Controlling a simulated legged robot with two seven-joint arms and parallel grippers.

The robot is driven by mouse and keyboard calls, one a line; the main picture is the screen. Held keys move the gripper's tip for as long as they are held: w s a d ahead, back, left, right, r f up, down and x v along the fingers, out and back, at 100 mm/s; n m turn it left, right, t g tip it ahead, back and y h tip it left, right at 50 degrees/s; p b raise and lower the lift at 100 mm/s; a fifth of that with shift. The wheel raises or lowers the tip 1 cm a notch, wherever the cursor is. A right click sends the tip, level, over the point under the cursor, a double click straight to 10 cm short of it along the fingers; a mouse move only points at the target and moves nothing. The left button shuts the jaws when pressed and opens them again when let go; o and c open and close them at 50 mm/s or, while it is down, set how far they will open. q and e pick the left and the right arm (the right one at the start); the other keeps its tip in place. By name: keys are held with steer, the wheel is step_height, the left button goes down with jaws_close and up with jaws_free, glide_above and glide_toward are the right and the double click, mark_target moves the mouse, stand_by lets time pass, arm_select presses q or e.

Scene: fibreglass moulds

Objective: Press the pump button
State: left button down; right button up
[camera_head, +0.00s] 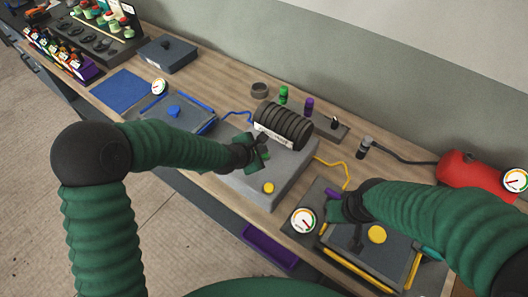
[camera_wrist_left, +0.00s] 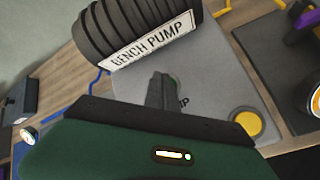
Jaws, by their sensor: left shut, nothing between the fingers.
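The bench pump is a grey box (camera_head: 295,165) with a black ribbed cylinder (camera_head: 283,124) on top, and it also shows in the left wrist view (camera_wrist_left: 214,62). A round yellow button (camera_head: 268,188) sits on the box's near part, uncovered; the left wrist view shows it at right (camera_wrist_left: 246,122). My left gripper (camera_head: 262,146) is shut and empty, over the box between the cylinder and the yellow button. Its fingers (camera_wrist_left: 163,88) partly cover printed lettering, and a sliver of green shows beside them. My right gripper (camera_head: 343,210) is over the right-hand mould, beside something purple; its jaws are unclear.
A blue-edged mould (camera_head: 178,114) stands left of the pump and a yellow-edged mould (camera_head: 388,254) stands right. Gauges (camera_head: 303,221), a blue hose and a yellow hose (camera_head: 334,171) lie nearby. A red tank (camera_head: 468,176) stands at right. Small bottles (camera_head: 283,95) stand behind the pump.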

arm_select(q)
step_height(320, 180, up, 6)
steer(key=p, duration=0.5)
steer(key=shift+r, duration=0.15)
steer(key=s+a+f+m+g+y+b, duration=0.1)
steer(key=s+a+m+g+y, duration=0.3)
steer(key=s+a+m, duration=1.4)
steer(key=s+m+g+b, duration=0.1)
steer(key=s+m, duration=0.1)
steer(key=s, duration=0.2)
steer(key=shift+s+a+y, duration=0.2)
steer(key=shift+a+y, duration=0.05)
steer(key=shift+y, duration=0.05)
steer(key=shift+s, duration=0.15)
